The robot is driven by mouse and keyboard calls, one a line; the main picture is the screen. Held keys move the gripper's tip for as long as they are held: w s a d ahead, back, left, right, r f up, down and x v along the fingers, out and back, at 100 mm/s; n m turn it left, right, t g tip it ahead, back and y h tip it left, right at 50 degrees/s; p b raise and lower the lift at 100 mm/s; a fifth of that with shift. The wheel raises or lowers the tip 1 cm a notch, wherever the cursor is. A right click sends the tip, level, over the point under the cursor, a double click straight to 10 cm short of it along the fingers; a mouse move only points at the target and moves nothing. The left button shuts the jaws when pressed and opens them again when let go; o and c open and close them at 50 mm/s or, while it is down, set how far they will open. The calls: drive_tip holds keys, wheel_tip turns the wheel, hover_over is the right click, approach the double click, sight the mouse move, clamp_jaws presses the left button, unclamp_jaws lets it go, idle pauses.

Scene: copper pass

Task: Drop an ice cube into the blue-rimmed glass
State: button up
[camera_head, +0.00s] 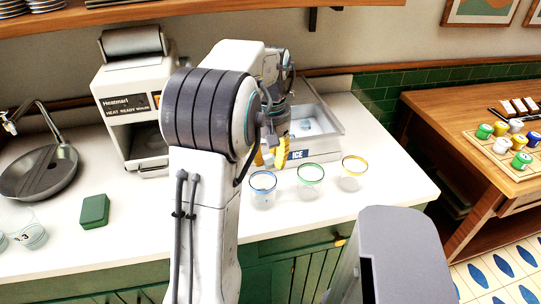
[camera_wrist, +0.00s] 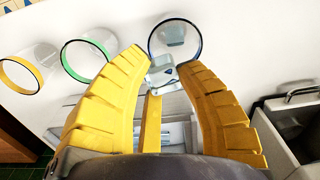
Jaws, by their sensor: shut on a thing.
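The blue-rimmed glass (camera_head: 263,199) stands upright on the white counter, leftmost of three glasses in the head view. It also shows at the top of the wrist view (camera_wrist: 198,51), just beyond my fingertips. My gripper (camera_head: 262,158) is over the counter between the ice bin and this glass. In the wrist view its yellow fingers (camera_wrist: 164,72) are shut on a small clear ice cube (camera_wrist: 160,77). The cube appears near the glass's rim; its height above it is hard to tell. A pale square shape shows inside the glass, and I cannot tell what it is.
A green-rimmed glass (camera_head: 311,190) and a yellow-rimmed glass (camera_head: 352,182) stand to the right. The ice bin (camera_head: 328,147) is behind them.

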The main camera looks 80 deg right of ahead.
sight(271, 157)
drive_tip(key=o, duration=0.9)
drive_tip(key=shift+r, duration=0.1)
drive_tip(key=shift+r, duration=5.95)
